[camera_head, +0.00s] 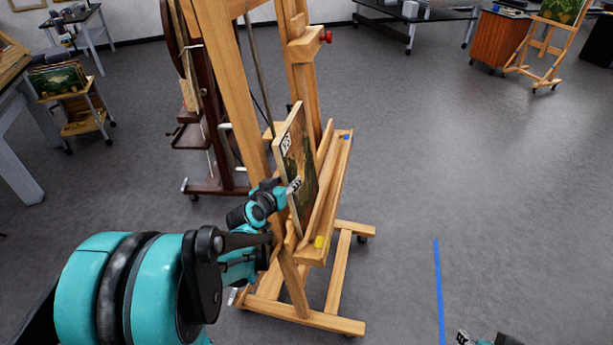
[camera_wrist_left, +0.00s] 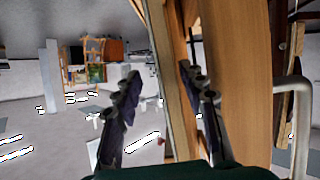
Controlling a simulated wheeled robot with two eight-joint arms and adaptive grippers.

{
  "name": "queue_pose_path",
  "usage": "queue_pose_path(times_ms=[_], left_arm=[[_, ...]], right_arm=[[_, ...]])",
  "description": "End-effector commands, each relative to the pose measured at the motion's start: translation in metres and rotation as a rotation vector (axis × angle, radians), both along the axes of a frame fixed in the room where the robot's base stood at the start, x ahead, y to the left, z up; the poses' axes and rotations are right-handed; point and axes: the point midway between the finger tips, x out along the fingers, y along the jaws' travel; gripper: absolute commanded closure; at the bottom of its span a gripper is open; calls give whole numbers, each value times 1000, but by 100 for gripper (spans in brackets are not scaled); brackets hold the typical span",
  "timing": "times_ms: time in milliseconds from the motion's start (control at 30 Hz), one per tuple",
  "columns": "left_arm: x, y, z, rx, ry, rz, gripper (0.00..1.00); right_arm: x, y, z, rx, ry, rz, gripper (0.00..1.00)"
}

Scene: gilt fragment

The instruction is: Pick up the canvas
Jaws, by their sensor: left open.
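The canvas (camera_head: 299,165) is a small, thin painted panel with a pale label, standing upright on the ledge of the wooden easel (camera_head: 331,200) in the head view. My left gripper (camera_head: 293,187) is at the canvas's near side edge, low down, and partly covers it. In the left wrist view my left gripper (camera_wrist_left: 166,92) has its two dark fingers apart, with the thin edge of the canvas (camera_wrist_left: 165,75) showing between them. Whether either finger touches it, I cannot tell. My right gripper (camera_head: 480,339) seems to show only as a small part at the bottom edge.
The easel's tall posts and wheeled base surround the canvas. A dark wooden easel (camera_head: 200,150) stands behind it. A small stand with paintings (camera_head: 75,95) is at the left. Open grey floor (camera_head: 470,170) lies to the right, with a blue strip (camera_head: 438,290).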

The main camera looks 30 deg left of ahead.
Motion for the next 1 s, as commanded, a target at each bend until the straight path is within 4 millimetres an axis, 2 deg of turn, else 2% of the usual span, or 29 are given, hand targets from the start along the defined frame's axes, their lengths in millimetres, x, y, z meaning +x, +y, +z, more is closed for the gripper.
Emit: queue_pose_path(times_ms=[100, 367, 633, 933, 967, 1000], left_arm=[[21, 3, -11, 1, 1, -3, 59], [41, 8, -19, 1, 1, -1, 59], [75, 20, -35, 0, 1, -2, 59], [82, 21, -36, 0, 1, -1, 59], [82, 21, -36, 0, 1, -1, 61], [82, 21, -36, 0, 1, -1, 72]], right_arm=[[0, 0, -10, 0, 0, 0, 59], [0, 0, -16, 0, 0, 0, 59], [0, 0, -31, 0, 0, 0, 59], [0, 0, -31, 0, 0, 0, 59], [0, 0, -31, 0, 0, 0, 59], [0, 0, -31, 0, 0, 0, 59]])
